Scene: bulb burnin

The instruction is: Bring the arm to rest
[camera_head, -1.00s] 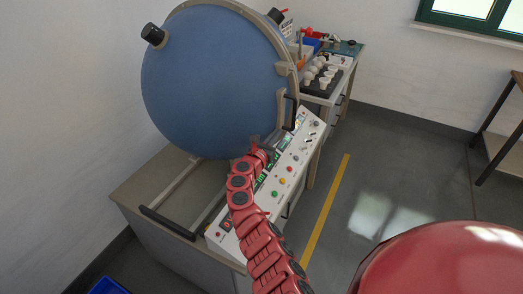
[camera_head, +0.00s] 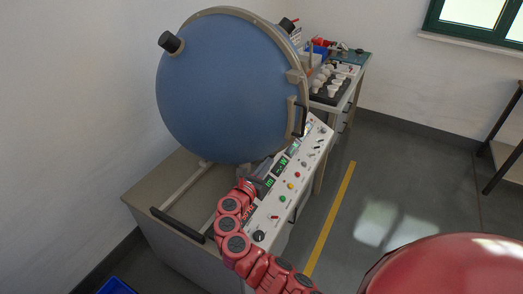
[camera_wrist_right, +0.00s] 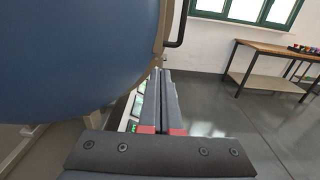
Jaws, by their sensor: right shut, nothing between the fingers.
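My right arm is red and jointed and comes in from the bottom of the head view. Its gripper (camera_head: 262,168) is over the white control panel (camera_head: 287,187), just below the big blue sphere (camera_head: 222,88). In the right wrist view the two grey fingers (camera_wrist_right: 158,100) lie side by side, shut with nothing between them. The panel's green displays show to the left of the fingers there. The sphere (camera_wrist_right: 70,55) fills the upper left of that view. Whether the gripper touches the panel or sphere I cannot tell. My left gripper is not in view.
The sphere's black handle (camera_head: 299,117) juts out near the gripper. A bench (camera_head: 345,97) with white bulbs (camera_head: 322,78) and a blue bin stands behind. A wooden table (camera_wrist_right: 275,50) stands under the window. The floor (camera_head: 385,190) right of the yellow line is open.

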